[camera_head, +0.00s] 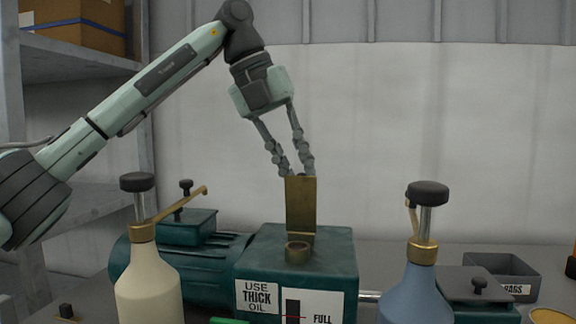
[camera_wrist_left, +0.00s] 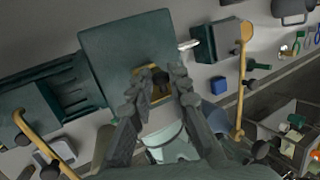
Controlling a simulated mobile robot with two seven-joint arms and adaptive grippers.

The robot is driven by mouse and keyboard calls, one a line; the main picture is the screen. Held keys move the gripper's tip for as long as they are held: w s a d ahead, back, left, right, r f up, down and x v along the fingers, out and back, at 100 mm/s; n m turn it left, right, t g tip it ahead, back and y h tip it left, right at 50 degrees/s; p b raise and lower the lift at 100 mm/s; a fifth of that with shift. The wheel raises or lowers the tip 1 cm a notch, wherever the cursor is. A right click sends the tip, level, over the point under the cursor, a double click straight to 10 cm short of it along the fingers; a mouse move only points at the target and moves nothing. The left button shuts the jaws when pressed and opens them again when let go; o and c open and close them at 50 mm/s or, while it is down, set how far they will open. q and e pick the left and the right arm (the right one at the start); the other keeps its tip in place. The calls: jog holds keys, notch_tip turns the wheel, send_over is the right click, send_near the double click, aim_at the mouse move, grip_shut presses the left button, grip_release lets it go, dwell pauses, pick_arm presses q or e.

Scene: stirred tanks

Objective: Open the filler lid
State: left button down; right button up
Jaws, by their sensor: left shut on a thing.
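The brass filler lid (camera_head: 300,207) stands upright on its hinge side behind the round brass filler neck (camera_head: 298,252), whose mouth is uncovered. Both sit on top of the dark teal gearbox (camera_head: 335,250). My left gripper (camera_head: 293,173) comes down from above and is shut on the lid's upper edge. In the left wrist view the left gripper's fingers (camera_wrist_left: 160,88) reach toward the brass part on the teal box (camera_wrist_left: 122,48) and partly cover it. My right gripper is not in view.
A cream pump bottle (camera_head: 148,285) stands at front left and a blue pump bottle (camera_head: 408,295) at front right. Their long brass spouts stick out. A grey bin (camera_head: 502,275) stands at right. Shelving (camera_head: 70,65) stands at left.

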pick_arm(q)
jog(key=shift+w, duration=0.1)
dwell(0.4)
jog(key=c, duration=1.5)
grip_release()
jog(key=shift+o, duration=0.2)
jog(key=v, duration=1.2)
